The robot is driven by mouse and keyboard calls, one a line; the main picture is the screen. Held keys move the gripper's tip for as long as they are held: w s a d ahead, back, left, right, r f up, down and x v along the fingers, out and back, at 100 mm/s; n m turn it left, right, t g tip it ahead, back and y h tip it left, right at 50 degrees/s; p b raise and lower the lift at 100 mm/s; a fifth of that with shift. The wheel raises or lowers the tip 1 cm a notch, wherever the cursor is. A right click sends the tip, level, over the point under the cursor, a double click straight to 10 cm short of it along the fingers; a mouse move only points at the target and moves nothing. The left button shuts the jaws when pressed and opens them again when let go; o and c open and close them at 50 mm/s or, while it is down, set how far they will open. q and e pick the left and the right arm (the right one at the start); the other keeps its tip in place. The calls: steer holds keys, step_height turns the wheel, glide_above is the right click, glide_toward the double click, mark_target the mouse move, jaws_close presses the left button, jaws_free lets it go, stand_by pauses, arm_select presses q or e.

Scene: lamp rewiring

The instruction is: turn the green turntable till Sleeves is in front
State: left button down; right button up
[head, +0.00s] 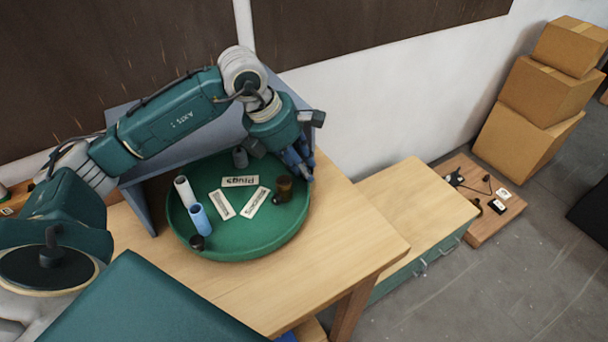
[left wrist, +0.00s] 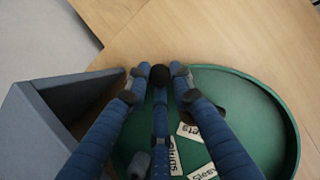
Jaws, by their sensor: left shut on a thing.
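The green turntable (head: 240,246) is a round, rimmed tray on the wooden table, and its rim also shows in the left wrist view (left wrist: 285,110). It carries three label cards: one reading Plugs (head: 240,181), upside down at the back, one at the right (head: 257,202), and one at the left (head: 222,205). I cannot read Sleeves on any of them. My left gripper (head: 304,178) is shut on a dark round knob (left wrist: 160,74) at the turntable's back-right rim. My right gripper is not in view.
A brown cup (head: 284,186) stands at the turntable's right and a small dark cup (head: 197,242) at its front left. A grey-blue panel (head: 139,205) stands close on the left. The table (head: 345,235) is clear to the right.

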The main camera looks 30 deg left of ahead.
arm_select(q)
steer(key=shift+w+a+n+b, duration=0.3)
steer(key=shift+w+a+n, duration=0.2)
steer(key=shift+w, duration=0.05)
stand_by(0.4)
steer(key=c, duration=1.5)
jaws_free()
steer(key=v, duration=1.2)
steer(key=shift+s+d, duration=0.15)
steer(key=shift+s, duration=0.05)
